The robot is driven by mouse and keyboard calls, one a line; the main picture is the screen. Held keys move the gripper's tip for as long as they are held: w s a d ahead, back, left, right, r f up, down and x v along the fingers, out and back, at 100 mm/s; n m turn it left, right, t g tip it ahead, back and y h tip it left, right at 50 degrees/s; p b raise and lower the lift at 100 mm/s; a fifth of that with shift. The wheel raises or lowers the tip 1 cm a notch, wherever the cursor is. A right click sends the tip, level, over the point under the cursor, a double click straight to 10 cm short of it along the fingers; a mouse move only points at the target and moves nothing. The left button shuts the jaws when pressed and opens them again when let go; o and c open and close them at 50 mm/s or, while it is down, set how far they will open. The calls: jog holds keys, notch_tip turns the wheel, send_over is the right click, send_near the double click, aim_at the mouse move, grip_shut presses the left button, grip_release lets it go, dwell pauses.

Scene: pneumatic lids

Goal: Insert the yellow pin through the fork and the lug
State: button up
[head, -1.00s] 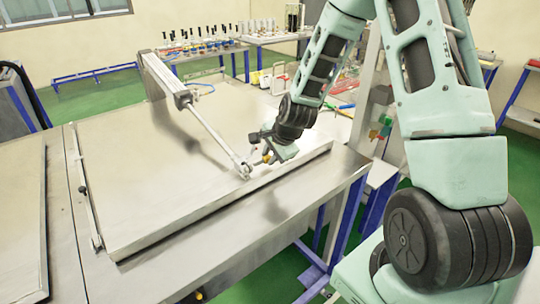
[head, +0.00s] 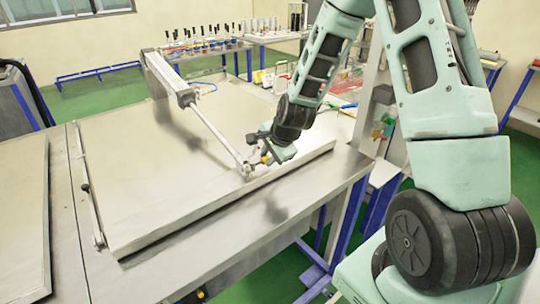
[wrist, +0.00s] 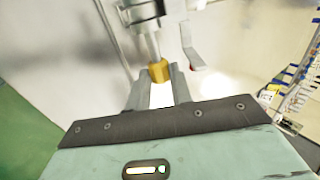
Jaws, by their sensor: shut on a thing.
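In the wrist view, my gripper (wrist: 159,75) is shut on the yellow pin (wrist: 158,70), whose yellow end shows between the fingers. A grey shaft runs from it toward the metal fork (wrist: 150,10) at the top of the picture. In the head view, my gripper (head: 262,154) is low over the lid, close beside the fork (head: 246,168) at the end of the cylinder rod. A small spot of the yellow pin (head: 266,159) shows there. The lug is not clearly told apart from the fork, and I cannot tell how far the pin is in.
The pneumatic cylinder (head: 168,75) slants down across the flat metal lid (head: 130,160), its rod (head: 215,127) ending at the fork. A raised edge (head: 230,205) runs along the lid's near side. Bare metal table lies in front. Benches with bottles stand behind.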

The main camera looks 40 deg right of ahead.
aim_at(258, 163)
jog(key=shift+a, duration=1.6)
jog(key=o, duration=1)
jog(key=shift+s, duration=0.1)
jog(key=b+v, duration=0.1)
jog(key=v, duration=1.6)
jog(key=shift+r, duration=0.25)
jog(key=s+a+f+n+g+y+b, duration=0.1)
jog(key=s+a+f+n+g, duration=0.1)
jog(key=s+a+n, duration=0.35)
jog(key=s+a+f+n+g+y, duration=0.1)
jog(key=s+a+n, duration=0.2)
jog(key=a+n, duration=0.55)
jog(key=s+a+f+n+g, duration=0.1)
jog(key=s+a+n, duration=0.3)
jog(key=s+n, duration=0.1)
jog(key=s+a+f+n+g+h, duration=0.1)
jog(key=s+a+n+g, duration=0.1)
jog(key=s+a+n, duration=0.2)
jog(key=s+n, duration=0.2)
jog(key=s, duration=0.1)
jog(key=shift+s+h+b, duration=0.2)
jog(key=shift+h+b, duration=0.1)
jog(key=shift+b, duration=0.1)
